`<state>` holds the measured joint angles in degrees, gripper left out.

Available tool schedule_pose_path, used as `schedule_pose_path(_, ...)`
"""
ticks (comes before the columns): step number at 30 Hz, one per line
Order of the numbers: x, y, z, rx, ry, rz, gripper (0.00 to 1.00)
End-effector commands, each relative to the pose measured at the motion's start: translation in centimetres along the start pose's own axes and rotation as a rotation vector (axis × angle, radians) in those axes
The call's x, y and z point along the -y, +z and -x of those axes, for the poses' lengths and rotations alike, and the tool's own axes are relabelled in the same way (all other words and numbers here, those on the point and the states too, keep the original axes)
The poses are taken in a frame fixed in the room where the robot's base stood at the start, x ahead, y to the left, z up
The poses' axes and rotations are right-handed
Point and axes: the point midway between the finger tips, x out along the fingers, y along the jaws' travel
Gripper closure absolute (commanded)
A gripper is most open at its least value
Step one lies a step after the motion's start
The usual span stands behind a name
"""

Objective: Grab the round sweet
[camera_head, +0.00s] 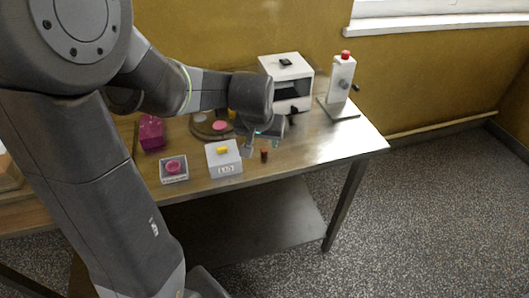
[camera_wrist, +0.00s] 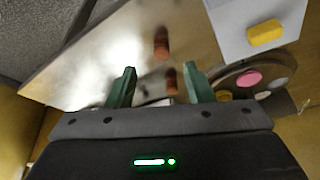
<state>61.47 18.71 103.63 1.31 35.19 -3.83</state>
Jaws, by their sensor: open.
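Which thing is the round sweet is not certain. A small reddish-brown cylinder (camera_head: 264,155) stands on the steel table near its front edge; in the wrist view the brown cylinder (camera_wrist: 161,43) lies beyond my fingertips. A second brown shape (camera_wrist: 171,80) shows between the fingers; I cannot tell whether it is a reflection. A flat pink round piece (camera_head: 219,126) lies on a round brown plate (camera_head: 199,133); the pink piece also shows in the wrist view (camera_wrist: 248,78), right of the fingers. My gripper (camera_head: 256,146) is open and empty just left of the cylinder in the head view; its fingers (camera_wrist: 157,84) are apart.
A white box with a yellow top piece (camera_head: 223,168) stands left of my gripper. A small tray with a magenta round piece (camera_head: 173,167) and a magenta box (camera_head: 152,132) are farther left. A white machine (camera_head: 287,69) and a red-topped stand (camera_head: 341,80) stand behind.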

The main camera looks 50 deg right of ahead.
Motion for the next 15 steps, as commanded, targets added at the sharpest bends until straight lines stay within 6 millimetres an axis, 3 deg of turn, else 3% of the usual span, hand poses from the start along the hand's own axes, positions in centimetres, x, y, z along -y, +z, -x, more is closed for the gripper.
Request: schedule_pose_path(15, 0.2, -0.1, -4.5, 0.004, -0.001, 0.002, 0.52)
